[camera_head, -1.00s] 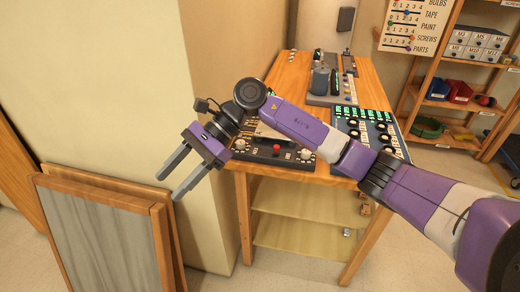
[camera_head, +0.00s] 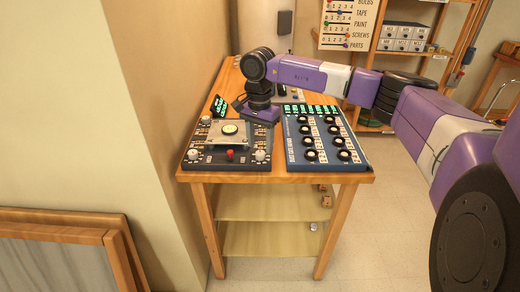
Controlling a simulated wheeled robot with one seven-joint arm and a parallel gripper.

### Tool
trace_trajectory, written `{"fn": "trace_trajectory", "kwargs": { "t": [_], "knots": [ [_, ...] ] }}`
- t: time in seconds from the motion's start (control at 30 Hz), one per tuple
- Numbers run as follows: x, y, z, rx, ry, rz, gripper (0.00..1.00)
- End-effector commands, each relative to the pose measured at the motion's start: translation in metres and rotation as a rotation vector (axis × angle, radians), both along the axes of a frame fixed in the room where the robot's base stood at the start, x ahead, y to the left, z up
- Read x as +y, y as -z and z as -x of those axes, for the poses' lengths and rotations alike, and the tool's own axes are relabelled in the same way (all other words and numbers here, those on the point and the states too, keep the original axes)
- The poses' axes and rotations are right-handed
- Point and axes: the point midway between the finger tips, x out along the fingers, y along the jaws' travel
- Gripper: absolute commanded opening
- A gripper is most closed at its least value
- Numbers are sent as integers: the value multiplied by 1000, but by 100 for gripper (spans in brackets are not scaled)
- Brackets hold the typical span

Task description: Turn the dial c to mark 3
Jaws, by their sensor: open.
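A blue panel (camera_head: 322,140) with two columns of black round dials lies on the right of the wooden table. Its labels are too small to read, so I cannot tell which dial is c or where any pointer stands. Green displays run along its far edge. My gripper (camera_head: 261,113) is open and points down over the table, at the far left corner of the blue panel. Its fingers are mostly hidden, and I cannot tell whether they touch anything.
A dark panel (camera_head: 229,160) with a pale plate, a red button (camera_head: 230,155) and white knobs lies on the left of the table (camera_head: 270,178). A wall corner (camera_head: 165,100) stands close on the left. Framed boards (camera_head: 75,225) lean there. Shelves stand behind.

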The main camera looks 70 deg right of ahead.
Motion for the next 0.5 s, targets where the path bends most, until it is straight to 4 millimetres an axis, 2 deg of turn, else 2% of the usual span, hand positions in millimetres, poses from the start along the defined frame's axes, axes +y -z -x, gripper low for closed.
{"fn": "trace_trajectory", "kwargs": {
  "t": [0.2, 0.5],
  "knots": [
    [1, 24, 0, 1, -1, -1, 50],
    [1, 30, 0, -1, -2, -1, 50]
  ]
}}
